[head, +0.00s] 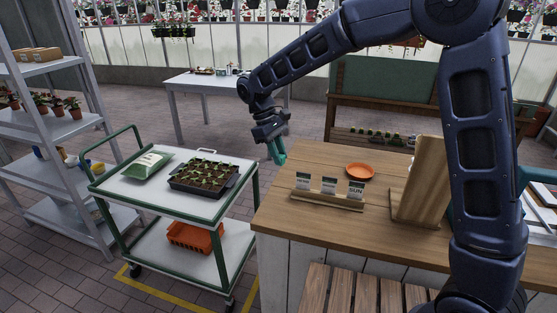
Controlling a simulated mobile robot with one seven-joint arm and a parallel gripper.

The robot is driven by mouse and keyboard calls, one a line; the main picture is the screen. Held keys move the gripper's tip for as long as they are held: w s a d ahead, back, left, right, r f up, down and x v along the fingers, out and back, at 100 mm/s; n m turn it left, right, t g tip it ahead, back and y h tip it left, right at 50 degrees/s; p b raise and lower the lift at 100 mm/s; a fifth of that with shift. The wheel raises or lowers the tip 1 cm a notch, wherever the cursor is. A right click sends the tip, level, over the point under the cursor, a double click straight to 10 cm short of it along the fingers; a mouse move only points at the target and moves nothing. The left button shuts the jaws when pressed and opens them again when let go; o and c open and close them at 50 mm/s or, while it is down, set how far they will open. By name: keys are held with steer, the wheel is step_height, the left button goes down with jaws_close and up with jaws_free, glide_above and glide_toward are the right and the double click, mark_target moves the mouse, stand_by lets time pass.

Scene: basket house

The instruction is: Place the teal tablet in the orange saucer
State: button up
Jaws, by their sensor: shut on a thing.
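My gripper (274,140) hangs above the gap between the green cart and the wooden counter, near the counter's back left corner. It is shut on the teal tablet (277,153), which points down from the jaws and is held in the air. The orange saucer (360,171) lies flat on the counter (320,219), to the right of and a little lower in the picture than my gripper. The saucer looks empty. The finer contact between the jaws and the tablet is too small to make out.
A wooden rack with several seed packets (329,187) stands just in front of the saucer. An upright wooden board (419,182) stands to its right.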

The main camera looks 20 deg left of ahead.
steer(key=shift+w, duration=0.1)
steer(key=w+d+f+m+g, duration=0.1)
steer(key=w+d+f+m, duration=0.1)
steer(key=w+d, duration=0.5)
steer(key=w+d+f+m, duration=0.1)
steer(key=w+d+f, duration=0.15)
steer(key=w, duration=0.85)
steer(key=m+g+y, duration=0.1)
steer(key=m, duration=0.2)
glide_above(362, 175)
steer(key=w+a, duration=0.2)
step_height(362, 175, down, 5)
steer(key=shift+s+d+f, duration=0.15)
steer(key=shift+f, duration=2.2)
steer(key=shift+s+d+f, duration=0.1)
steer(key=shift+f, duration=2.25)
steer(key=o, duration=1)
steer(key=shift+o, duration=0.2)
